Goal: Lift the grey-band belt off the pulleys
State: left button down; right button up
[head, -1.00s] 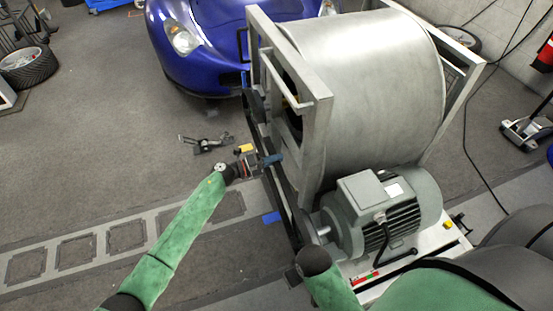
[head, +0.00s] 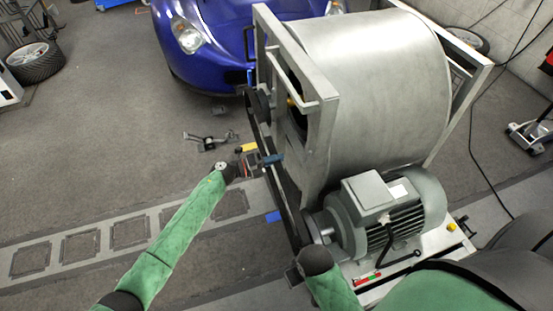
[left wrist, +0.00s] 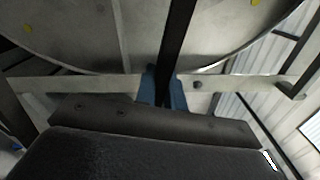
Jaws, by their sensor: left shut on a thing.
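The belt (head: 287,200) is a long dark strap. It runs along the left side of the roller frame, from the dark upper pulley (head: 262,104) to the small pulley on the motor shaft (head: 318,228). No grey band can be made out on it. My left gripper (head: 272,159) is at the middle of the belt run, and its blue fingers are shut on the belt. In the left wrist view the dark belt (left wrist: 179,35) passes between the blue fingers (left wrist: 164,90).
The big grey drum (head: 375,85) and its frame stand just right of my left gripper. The grey-green motor (head: 385,215) is below the drum. A blue car (head: 215,50) is behind. A small dark tool (head: 210,141) lies on the floor, which is mostly clear to the left.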

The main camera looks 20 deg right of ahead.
pick_arm(q)
jog(key=shift+a, duration=0.45)
pick_arm(e)
jog(key=shift+d, duration=0.3)
pick_arm(q)
jog(key=shift+a, duration=0.45)
pick_arm(e)
jog(key=shift+a, duration=0.35)
pick_arm(q)
jog(key=a, duration=1)
jog(key=shift+s+a+r, duration=0.2)
jog(key=shift+r, duration=0.05)
pick_arm(e)
jog(key=shift+d+f, duration=0.1)
jog(key=shift+d, duration=0.1)
jog(key=shift+a, duration=0.2)
